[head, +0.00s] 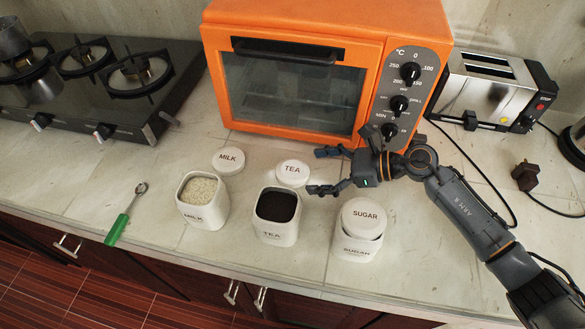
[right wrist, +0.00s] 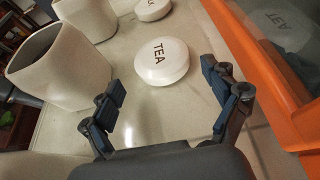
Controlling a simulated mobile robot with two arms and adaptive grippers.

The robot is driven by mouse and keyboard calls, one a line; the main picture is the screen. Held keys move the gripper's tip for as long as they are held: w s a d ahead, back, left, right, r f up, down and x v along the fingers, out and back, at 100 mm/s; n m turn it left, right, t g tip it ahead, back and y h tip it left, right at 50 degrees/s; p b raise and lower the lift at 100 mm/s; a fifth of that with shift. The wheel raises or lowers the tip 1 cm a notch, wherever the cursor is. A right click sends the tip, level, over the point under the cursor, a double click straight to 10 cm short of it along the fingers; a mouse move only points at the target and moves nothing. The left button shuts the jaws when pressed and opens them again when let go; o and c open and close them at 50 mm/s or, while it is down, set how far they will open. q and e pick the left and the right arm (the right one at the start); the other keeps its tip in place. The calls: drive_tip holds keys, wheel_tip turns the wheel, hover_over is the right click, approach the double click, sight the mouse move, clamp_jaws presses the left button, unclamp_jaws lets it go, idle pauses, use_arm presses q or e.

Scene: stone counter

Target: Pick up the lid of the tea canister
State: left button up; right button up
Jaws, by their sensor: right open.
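The tea lid (head: 292,173) is a round white disc marked TEA, lying flat on the counter behind the open tea canister (head: 277,230), which is full of dark tea. My right gripper (head: 318,171) is open and empty, just right of the lid, with its fingers pointing left toward it. In the right wrist view the tea lid (right wrist: 161,61) lies ahead of and roughly centred between the two open fingers (right wrist: 168,95), apart from both. The tea canister (right wrist: 60,65) seems to be the near white one at left there. My left gripper is not in view.
An orange oven (head: 290,90) stands close behind the lids. The milk canister (head: 203,205) is open with its lid (head: 229,160) behind it. The sugar canister (head: 355,245) has its lid (head: 364,214) resting on top. A green-handled scoop (head: 119,225) lies at left, near a stove (head: 90,90).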

sight(298, 170)
drive_tip(key=p+x, duration=0.1)
drive_tip(key=x, duration=0.3)
drive_tip(key=shift+w+a+p, duration=0.15)
drive_tip(key=shift+a+p, duration=0.15)
drive_tip(key=shift+p, duration=0.1)
drive_tip(key=shift+a+f, duration=0.15)
drive_tip(key=c, duration=0.9)
